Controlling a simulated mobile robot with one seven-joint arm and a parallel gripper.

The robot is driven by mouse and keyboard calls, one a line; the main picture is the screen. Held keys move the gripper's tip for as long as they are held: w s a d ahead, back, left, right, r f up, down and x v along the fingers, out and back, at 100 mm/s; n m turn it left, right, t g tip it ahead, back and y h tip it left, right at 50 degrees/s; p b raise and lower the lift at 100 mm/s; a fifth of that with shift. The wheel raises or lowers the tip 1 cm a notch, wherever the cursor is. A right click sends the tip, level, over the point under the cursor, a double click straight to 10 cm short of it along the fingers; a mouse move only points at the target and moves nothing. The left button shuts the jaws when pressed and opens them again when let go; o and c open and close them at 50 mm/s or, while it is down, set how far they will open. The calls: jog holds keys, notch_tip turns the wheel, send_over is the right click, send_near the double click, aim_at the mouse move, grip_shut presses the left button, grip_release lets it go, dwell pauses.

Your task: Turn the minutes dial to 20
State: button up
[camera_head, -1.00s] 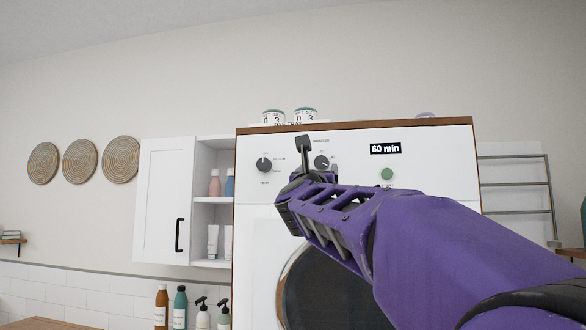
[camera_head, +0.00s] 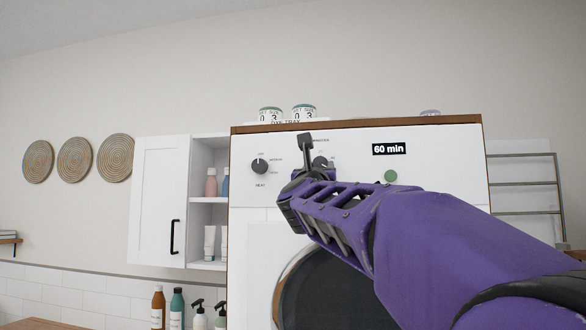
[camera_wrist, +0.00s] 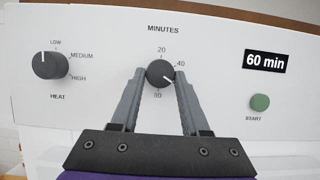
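The minutes dial (camera_wrist: 160,73) is a dark round knob on the white appliance's panel (camera_wrist: 105,60). Its white mark points to the lower right. The display (camera_wrist: 265,62) reads "60 min". In the wrist view my gripper (camera_wrist: 160,79) has one finger on each side of the dial, with slim gaps showing; I cannot tell how deep the fingertips reach. In the head view my gripper (camera_head: 304,145) partly covers the minutes dial (camera_head: 320,162).
The heat dial (camera_wrist: 49,65) is to the left, its mark up at LOW. A green start button (camera_wrist: 260,102) is to the right. The round dryer door (camera_head: 335,290) lies below the panel. An open shelf and white cabinet (camera_head: 160,200) stand to the left.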

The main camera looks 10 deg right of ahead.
grip_shut()
